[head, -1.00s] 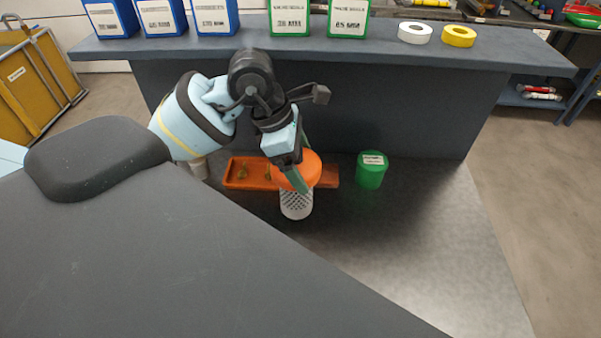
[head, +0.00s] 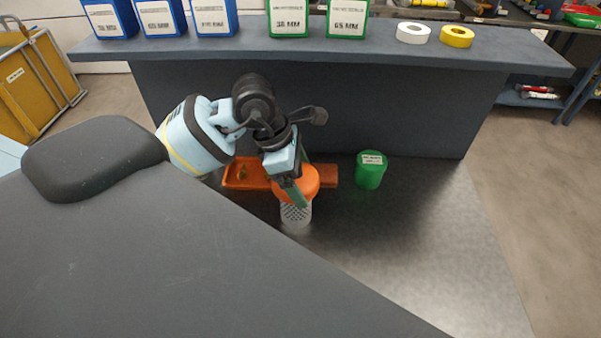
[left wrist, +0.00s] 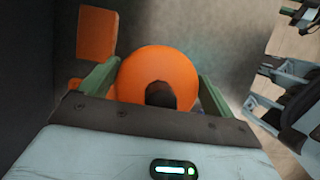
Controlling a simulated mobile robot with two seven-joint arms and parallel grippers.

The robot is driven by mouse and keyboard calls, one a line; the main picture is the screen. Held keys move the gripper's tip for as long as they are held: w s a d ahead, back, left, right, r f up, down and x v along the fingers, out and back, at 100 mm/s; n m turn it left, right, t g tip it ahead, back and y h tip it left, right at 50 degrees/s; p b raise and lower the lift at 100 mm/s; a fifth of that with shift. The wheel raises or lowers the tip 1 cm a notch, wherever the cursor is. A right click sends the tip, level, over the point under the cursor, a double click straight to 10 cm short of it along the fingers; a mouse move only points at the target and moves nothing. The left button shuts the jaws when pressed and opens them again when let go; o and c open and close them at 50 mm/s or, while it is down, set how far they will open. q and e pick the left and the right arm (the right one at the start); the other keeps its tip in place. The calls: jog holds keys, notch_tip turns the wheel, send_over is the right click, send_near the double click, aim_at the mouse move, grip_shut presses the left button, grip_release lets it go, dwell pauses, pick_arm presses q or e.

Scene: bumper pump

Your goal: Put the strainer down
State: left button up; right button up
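The strainer has an orange round top (head: 308,183) and a pale perforated basket (head: 296,213) below it. It hangs upright or nearly so at the front of the orange tray; I cannot tell whether its base touches the grey surface. My left gripper (head: 293,188) comes down from above with its green fingers on the orange top. In the left wrist view the orange top (left wrist: 158,68) sits between the two fingers (left wrist: 155,85), which appear to press on its sides. The basket is hidden there.
An orange tray (head: 234,184) with small brownish bits lies behind the strainer. A green lidded canister (head: 370,172) stands to the right. A raised dark shelf (head: 400,60) with labelled boxes and two tape rolls is behind. The grey surface (head: 420,240) at front right is clear.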

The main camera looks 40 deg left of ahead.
pick_arm(q)
jog(key=shift+o, duration=0.8)
jog(key=shift+r, duration=0.4)
jog(key=v, duration=1.1)
jog(key=shift+s+a+r+b, duration=0.15)
jog(key=shift+r+b, duration=0.1)
jog(key=shift+b, duration=0.05)
